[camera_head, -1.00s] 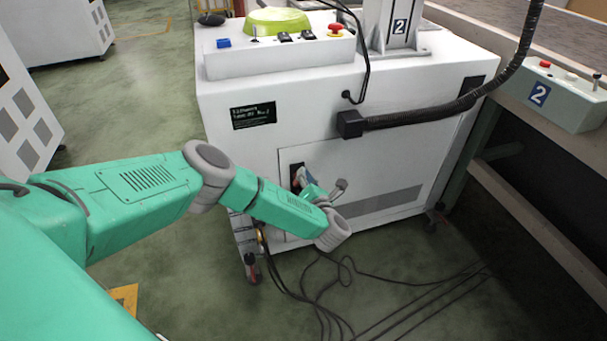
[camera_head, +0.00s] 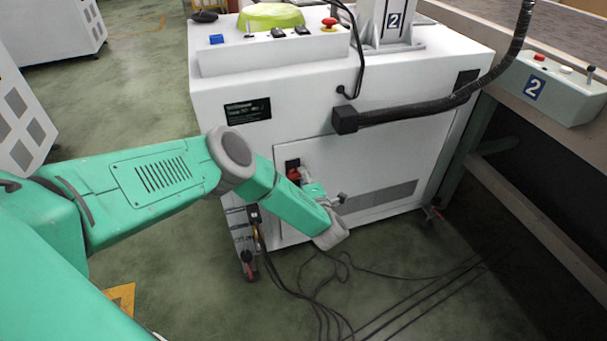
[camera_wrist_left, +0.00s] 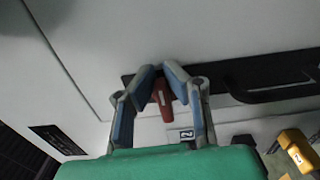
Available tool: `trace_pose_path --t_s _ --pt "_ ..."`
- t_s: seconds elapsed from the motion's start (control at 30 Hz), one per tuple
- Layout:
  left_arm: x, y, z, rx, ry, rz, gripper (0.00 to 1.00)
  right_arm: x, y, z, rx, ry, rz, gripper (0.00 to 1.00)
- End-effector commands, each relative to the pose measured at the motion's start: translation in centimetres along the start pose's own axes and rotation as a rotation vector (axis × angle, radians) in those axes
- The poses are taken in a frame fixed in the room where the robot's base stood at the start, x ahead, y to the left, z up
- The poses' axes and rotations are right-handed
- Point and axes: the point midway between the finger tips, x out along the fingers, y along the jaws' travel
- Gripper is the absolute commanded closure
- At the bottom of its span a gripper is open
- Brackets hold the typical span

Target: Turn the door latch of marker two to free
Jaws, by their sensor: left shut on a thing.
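The marker two machine is a white cabinet (camera_head: 300,95) with a "2" plate (camera_head: 394,19) on its post. The door latch is a small red lever on a black plate on its front door; the red shows in the head view (camera_head: 293,174) and in the left wrist view (camera_wrist_left: 162,103). My left gripper (camera_head: 301,177) is at the latch. In the left wrist view its blue-grey fingers (camera_wrist_left: 160,72) close around the lever's upper end, with its lower end showing between them. The fingers partly hide the lever. My right gripper is not in view.
A black hose (camera_head: 430,112) runs from the cabinet front. Loose cables (camera_head: 335,295) lie on the floor below. The conveyor frame with a "2" control box (camera_head: 550,88) stands at the right. A yellow part (camera_wrist_left: 297,150) shows in the wrist view's lower right corner.

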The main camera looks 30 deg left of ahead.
Motion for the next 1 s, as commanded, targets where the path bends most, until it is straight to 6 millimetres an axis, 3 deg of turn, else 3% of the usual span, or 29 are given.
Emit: trace_pose_path --t_s 0.63,0.7,0.73,1.0 --pt "0.07 -0.58 -0.68 0.061 0.011 -0.007 1.0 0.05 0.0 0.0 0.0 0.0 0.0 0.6" --pt "0.07 -0.57 -0.7 0.061 0.011 -0.006 0.74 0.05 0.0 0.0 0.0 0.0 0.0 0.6" --pt "0.08 -0.57 -0.71 0.061 0.012 -0.006 0.69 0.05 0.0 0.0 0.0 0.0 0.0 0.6" --pt "0.03 -0.22 -0.37 0.055 0.008 -0.002 0.69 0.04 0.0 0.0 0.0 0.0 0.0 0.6"
